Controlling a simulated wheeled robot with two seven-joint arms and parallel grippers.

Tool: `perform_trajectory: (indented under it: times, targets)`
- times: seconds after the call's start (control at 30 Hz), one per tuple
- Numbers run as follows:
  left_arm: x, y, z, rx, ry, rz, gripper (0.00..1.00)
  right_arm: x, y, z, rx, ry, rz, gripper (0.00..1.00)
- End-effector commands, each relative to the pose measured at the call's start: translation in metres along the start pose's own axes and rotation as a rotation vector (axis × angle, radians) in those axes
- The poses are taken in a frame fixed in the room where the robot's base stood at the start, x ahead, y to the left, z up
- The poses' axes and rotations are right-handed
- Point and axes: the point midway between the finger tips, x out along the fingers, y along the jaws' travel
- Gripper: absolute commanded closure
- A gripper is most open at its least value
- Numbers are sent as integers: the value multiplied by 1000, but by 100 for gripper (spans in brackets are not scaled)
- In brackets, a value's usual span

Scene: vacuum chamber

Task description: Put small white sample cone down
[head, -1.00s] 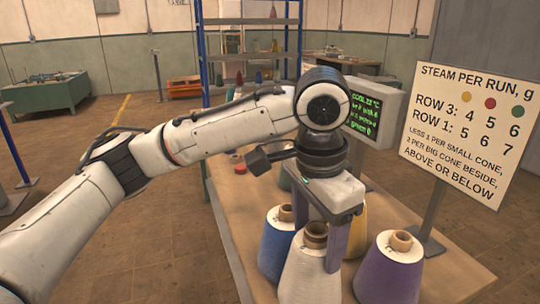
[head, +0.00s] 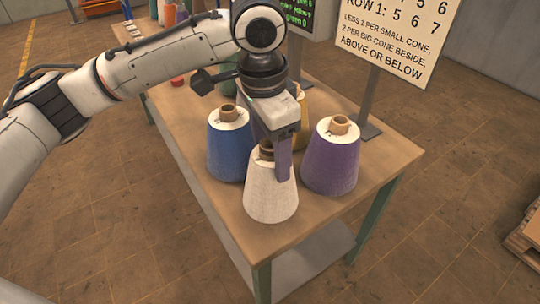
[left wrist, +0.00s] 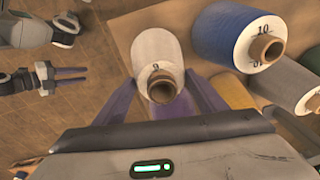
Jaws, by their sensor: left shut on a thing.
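The white cone (head: 270,195) stands upright near the front corner of the table (head: 200,105). My left gripper (head: 271,150) is shut on its upper part from above, with one purple finger in plain sight. In the left wrist view the white cone (left wrist: 157,50), marked 9, sits between the two fingers (left wrist: 160,95) with its brown core facing the camera. I cannot tell whether its base touches the table. My right gripper (left wrist: 72,75) shows small at the left edge of the left wrist view, its fingers apart and empty.
A blue cone (head: 228,150) stands close on the left and a purple cone (head: 332,160) on the right. A yellow cone (head: 302,118) and a green cone (head: 228,80) are behind. A sign (head: 395,38) stands at the back right. Bare table lies in front of the purple cone.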

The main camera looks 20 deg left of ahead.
Motion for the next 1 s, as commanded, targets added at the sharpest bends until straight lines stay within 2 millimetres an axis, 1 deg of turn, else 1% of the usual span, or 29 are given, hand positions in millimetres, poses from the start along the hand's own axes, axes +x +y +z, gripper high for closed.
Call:
perform_trajectory:
  times: [0.03,0.13,0.53,0.57,0.6,0.67,1.0]
  targets:
    - [8,0,1,0,1,0,74,1,0,0,0,1,0,69]
    - [18,1,2,0,2,-1,74,1,0,0,0,1,0,69]
    - [21,1,2,-1,3,0,74,0,0,-2,0,2,0,69]
    - [23,2,2,-1,1,0,34,0,0,-2,0,2,0,69]
    - [23,2,2,-1,1,0,27,0,0,-2,0,2,0,69]
    - [23,2,2,0,1,0,17,0,0,-2,0,2,0,69]
    - [22,1,2,-1,2,-2,16,2,0,0,0,2,0,69]
